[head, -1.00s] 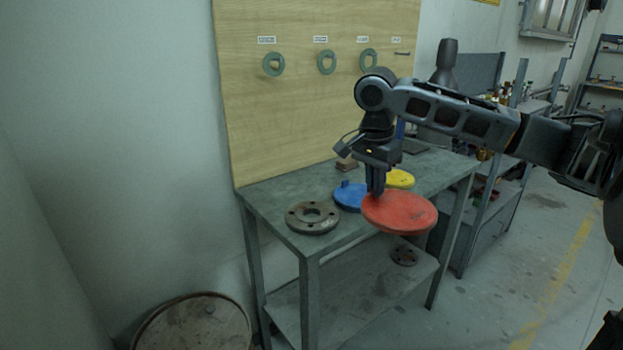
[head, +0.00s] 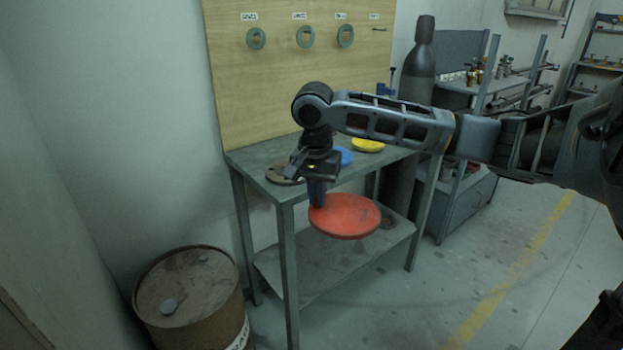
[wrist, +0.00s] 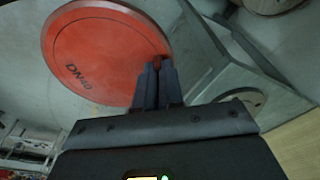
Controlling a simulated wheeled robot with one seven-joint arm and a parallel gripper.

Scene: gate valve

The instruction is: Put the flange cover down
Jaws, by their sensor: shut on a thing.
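The flange cover is a red round disc (head: 345,217). In the head view it hangs in the air in front of the table, below the tabletop's height in the picture. My gripper (head: 317,203) points down and is shut on the cover's left edge. In the wrist view the red cover (wrist: 100,60) fills the upper left, with "DN40" written on it. There my gripper (wrist: 157,66) is shut on a small tab at its rim. The cover's far side is hidden.
A grey table (head: 250,160) with a lower shelf (head: 310,275) stands behind my gripper. A blue disc (head: 345,156), a yellow disc (head: 368,145) and a metal flange (head: 283,174) are on its top. A rusty drum (head: 190,285) stands at the lower left.

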